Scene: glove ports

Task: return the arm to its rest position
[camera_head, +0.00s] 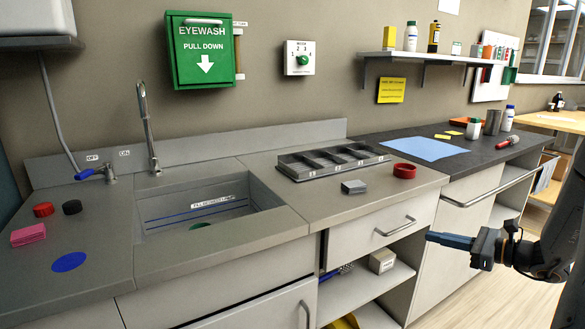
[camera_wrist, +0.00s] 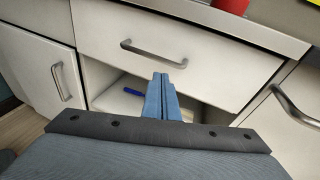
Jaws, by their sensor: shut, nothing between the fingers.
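My gripper (camera_head: 432,238) is in front of the lab bench at the right of the head view, pointing left, with my dark arm behind it at the right edge. Its blue fingers are together and hold nothing. In the wrist view my gripper (camera_wrist: 162,80) points at the cabinet fronts, its fingertips appearing just under the drawer (camera_wrist: 180,45) with the bar handle. The fingers appear apart from the cabinet, though the exact gap is hard to tell.
The drawer (camera_head: 375,232) is shut above an open shelf (camera_head: 345,295) holding a small box (camera_head: 382,261). A long handle (camera_head: 490,187) juts out at the right. Floor (camera_head: 465,300) shows below my gripper.

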